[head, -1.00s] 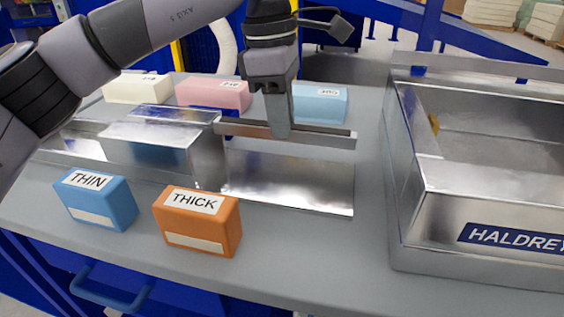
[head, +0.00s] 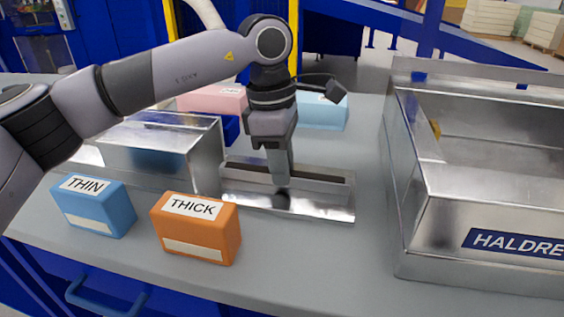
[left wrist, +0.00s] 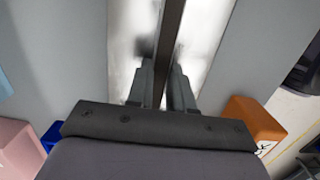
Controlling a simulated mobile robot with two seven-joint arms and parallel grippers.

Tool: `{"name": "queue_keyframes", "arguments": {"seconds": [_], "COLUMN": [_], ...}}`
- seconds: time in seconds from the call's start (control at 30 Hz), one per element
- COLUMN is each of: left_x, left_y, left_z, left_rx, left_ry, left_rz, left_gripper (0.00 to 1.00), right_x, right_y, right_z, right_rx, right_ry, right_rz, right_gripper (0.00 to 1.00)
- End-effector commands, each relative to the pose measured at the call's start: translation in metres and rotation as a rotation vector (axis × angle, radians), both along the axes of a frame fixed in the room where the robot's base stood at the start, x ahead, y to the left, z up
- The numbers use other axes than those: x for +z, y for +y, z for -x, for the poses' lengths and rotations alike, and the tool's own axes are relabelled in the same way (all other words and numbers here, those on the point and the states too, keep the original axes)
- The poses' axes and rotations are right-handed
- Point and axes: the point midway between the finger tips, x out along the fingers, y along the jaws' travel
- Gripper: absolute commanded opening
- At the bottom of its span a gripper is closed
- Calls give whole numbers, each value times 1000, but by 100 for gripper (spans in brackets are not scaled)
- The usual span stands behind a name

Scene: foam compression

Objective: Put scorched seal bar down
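The scorched seal bar (head: 325,174) is a long, thin metal bar with a dark strip along it. It lies level, low over a shiny metal plate (head: 335,211) on the bench; I cannot tell whether it touches. My left gripper (head: 281,185) points down at the bar's middle. In the left wrist view the bar (left wrist: 173,28) runs between the two fingers (left wrist: 162,85), which close on its sides. The fingertips are partly hidden by the bar. My right gripper is not in view.
A shiny metal box (head: 150,150) stands left of the plate. A blue THIN block (head: 95,208) and orange THICK block (head: 196,230) stand in front. Pink (head: 212,100) and light blue (head: 322,112) blocks are behind. A large metal HALDREY tub (head: 450,205) is right.

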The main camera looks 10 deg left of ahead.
Motion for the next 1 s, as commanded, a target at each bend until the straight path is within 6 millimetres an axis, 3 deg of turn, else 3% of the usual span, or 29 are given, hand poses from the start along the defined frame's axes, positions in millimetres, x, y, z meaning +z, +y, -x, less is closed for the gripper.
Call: {"name": "queue_keyframes", "arguments": {"seconds": [0.03,0.07,0.47,1.0], "left_x": [0,0,7,108], "left_y": [0,0,0,12], "left_z": [0,0,0,0], "left_rx": [0,0,0,-2], "left_ry": [0,0,-1,-1], "left_rz": [0,0,0,0], "left_gripper": [37,46,46,46], "right_x": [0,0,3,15], "right_y": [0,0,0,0], "right_z": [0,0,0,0], "right_rx": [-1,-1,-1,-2], "right_ry": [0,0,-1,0], "right_rz": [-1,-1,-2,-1], "right_gripper": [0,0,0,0]}}
